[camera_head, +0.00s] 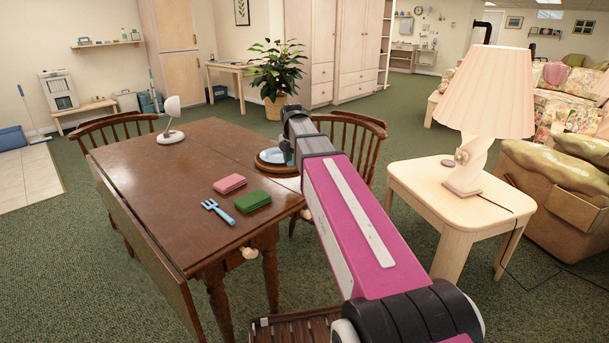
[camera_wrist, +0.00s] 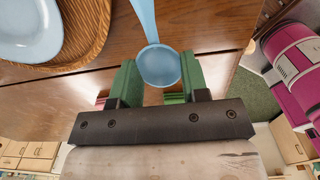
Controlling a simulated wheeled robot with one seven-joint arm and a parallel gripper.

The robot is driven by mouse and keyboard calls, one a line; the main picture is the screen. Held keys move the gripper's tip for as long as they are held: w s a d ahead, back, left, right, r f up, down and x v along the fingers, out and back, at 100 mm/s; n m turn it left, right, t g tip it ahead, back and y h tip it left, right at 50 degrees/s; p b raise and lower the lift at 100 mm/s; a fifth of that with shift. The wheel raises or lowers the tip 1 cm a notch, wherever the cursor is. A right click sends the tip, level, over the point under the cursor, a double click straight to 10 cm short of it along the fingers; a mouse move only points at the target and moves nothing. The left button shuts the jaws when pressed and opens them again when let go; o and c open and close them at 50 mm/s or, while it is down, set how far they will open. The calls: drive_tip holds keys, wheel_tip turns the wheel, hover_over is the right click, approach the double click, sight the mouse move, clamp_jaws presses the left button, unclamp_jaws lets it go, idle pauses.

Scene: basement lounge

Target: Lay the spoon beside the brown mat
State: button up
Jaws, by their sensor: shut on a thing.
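The light blue spoon (camera_wrist: 159,66) is in my gripper (camera_wrist: 158,78) in the wrist view. Its round bowl sits between the two green fingers, and its handle runs up out of the picture. The brown mat (camera_wrist: 98,32) is at the upper left, a little apart from the spoon, with a pale blue plate (camera_wrist: 30,28) on it. In the head view the mat (camera_head: 263,168) and plate (camera_head: 271,156) lie near the table's right edge, partly hidden by my arm. The spoon is not clearly visible there.
A side table (camera_head: 440,192) with a lamp is right of my arm.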

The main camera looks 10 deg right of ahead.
drive_tip(key=d, duration=0.1)
drive_tip(key=d+f, duration=0.2)
drive_tip(key=d, duration=0.1)
drive_tip(key=shift+w+f, duration=0.2)
drive_tip(key=shift+f, duration=2.05)
drive_tip(key=o, duration=0.9)
drive_tip(key=shift+f, duration=0.1)
wheel_tip(320, 180, up, 12)
